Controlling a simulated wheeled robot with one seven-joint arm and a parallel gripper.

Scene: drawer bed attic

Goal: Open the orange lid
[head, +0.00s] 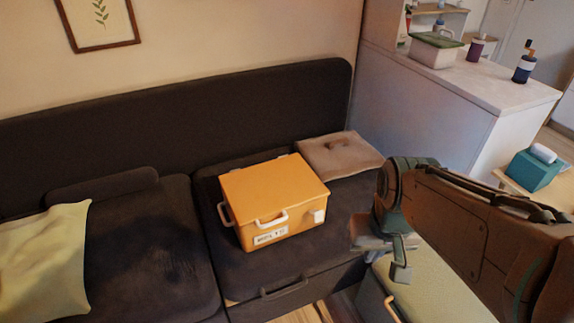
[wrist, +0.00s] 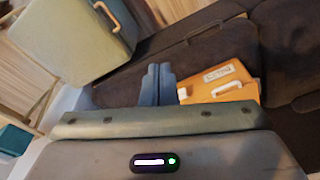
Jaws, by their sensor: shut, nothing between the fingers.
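An orange box with a flat orange lid (head: 273,186) sits on the dark sofa seat in the head view. The lid is down. The box has white handles (head: 272,219) on its front and left side and a white label below the front handle. In the wrist view the box (wrist: 228,78) is partly hidden behind my gripper's body. My gripper (wrist: 158,70) is shut and empty, apart from the box and to its left in the wrist view. In the head view my arm is right of the box, and the fingertips are hard to make out.
A dark sofa (head: 139,242) carries a yellow pillow (head: 43,262) at left and a brown cushion (head: 338,155) behind the box. A pale green-topped chest (head: 437,293) stands below my arm. A white counter (head: 490,87) with bottles is at back right, near a teal tissue box (head: 532,172).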

